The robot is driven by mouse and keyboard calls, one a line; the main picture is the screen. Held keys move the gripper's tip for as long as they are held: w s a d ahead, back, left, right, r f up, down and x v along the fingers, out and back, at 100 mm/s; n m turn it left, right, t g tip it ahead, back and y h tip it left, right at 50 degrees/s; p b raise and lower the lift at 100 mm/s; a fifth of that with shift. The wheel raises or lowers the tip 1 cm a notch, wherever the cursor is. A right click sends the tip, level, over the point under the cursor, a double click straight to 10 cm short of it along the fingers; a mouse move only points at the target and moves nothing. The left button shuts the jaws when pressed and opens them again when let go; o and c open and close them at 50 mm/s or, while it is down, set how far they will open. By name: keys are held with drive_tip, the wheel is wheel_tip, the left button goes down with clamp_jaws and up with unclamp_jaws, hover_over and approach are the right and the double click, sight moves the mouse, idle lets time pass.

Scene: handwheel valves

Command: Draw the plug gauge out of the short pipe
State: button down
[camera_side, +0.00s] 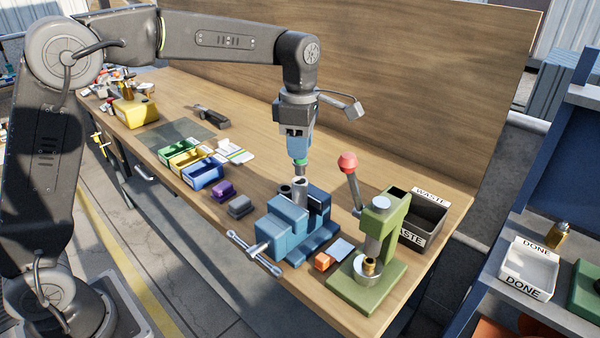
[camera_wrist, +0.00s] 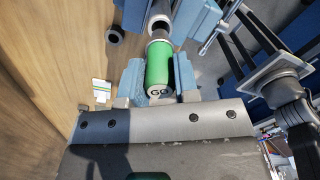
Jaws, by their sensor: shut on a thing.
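The plug gauge (camera_wrist: 160,68) has a green handle marked GO and a grey end. My gripper (camera_wrist: 160,82) is shut on the green handle, one finger on each side. In the side view the gauge (camera_side: 300,163) hangs upright below my gripper (camera_side: 299,154). The short pipe (camera_side: 299,189) stands upright, grey, in the blue vise (camera_side: 289,224). The pipe's dark mouth shows beyond the gauge in the wrist view (camera_wrist: 160,22). The gauge's grey end is in line with the pipe and close to its mouth. I cannot tell whether its tip is still inside.
A dark ring-like piece (camera_wrist: 115,34) stands beside the vise. A green press (camera_side: 377,245) with a red-knobbed lever (camera_side: 348,163) stands right of the vise, before the waste bin (camera_side: 428,214). Small coloured bins (camera_side: 203,174) lie left. A wooden back panel (camera_side: 400,100) rises behind.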

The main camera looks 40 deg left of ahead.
drive_tip(key=shift+r, duration=2.95)
